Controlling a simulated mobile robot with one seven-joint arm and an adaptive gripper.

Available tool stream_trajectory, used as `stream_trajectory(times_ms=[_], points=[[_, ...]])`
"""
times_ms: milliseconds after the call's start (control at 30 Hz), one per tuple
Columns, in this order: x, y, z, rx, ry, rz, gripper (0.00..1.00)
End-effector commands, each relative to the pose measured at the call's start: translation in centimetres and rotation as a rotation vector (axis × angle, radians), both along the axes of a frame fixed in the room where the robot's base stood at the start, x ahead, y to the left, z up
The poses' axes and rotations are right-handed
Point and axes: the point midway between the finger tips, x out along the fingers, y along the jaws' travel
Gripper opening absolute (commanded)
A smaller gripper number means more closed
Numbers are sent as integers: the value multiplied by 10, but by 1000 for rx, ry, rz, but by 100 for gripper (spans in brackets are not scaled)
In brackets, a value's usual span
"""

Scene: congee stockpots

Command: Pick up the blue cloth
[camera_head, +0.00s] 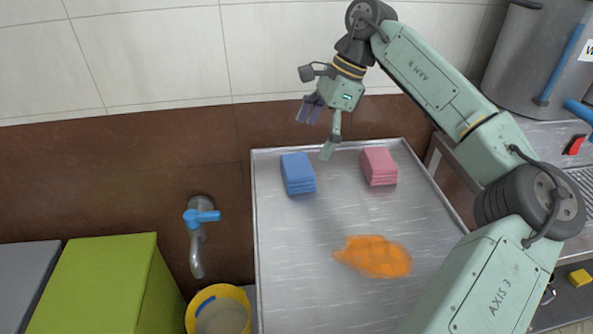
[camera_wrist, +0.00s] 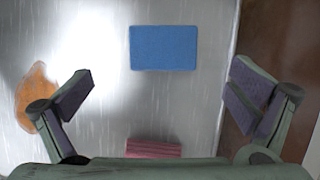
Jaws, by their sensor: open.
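The blue cloth (camera_head: 298,173) is a folded stack lying at the back left of the metal table. In the wrist view the blue cloth (camera_wrist: 164,48) lies flat, ahead of the fingers and between their lines. My gripper (camera_head: 318,128) is above the table's back edge, between the blue cloth and a pink folded cloth (camera_head: 379,166). In the wrist view my gripper (camera_wrist: 160,95) is open, its fingers wide apart with nothing between them. The gripper is apart from both cloths. The pink cloth (camera_wrist: 153,149) is partly hidden behind the gripper body.
An orange spill (camera_head: 374,256) lies on the metal table (camera_head: 300,290). A tap (camera_head: 200,230) and a yellow bucket (camera_head: 218,312) are at the left, with a green box (camera_head: 100,285) beyond. A large stockpot (camera_head: 530,60) stands at the back right. The table around the cloths is clear.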

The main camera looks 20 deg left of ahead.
Motion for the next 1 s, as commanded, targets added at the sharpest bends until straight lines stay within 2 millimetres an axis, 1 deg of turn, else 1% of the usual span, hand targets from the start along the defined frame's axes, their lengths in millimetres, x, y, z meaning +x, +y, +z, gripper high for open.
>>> stream_trajectory(times_ms=[33, 133, 200, 367, 667, 733, 967, 1000], points=[[-2, 3, -15, 0, 0, 1, 100], [-5, 8, -30, -1, 0, 3, 100], [-6, 12, -37, -2, 1, 2, 100], [-8, 16, -44, 0, 0, 1, 100], [-13, 35, -82, 0, 0, 2, 100], [-15, 37, -85, 0, -1, 2, 100], [-15, 38, -83, 0, 0, 1, 100], [-15, 38, -83, 0, 0, 1, 97]])
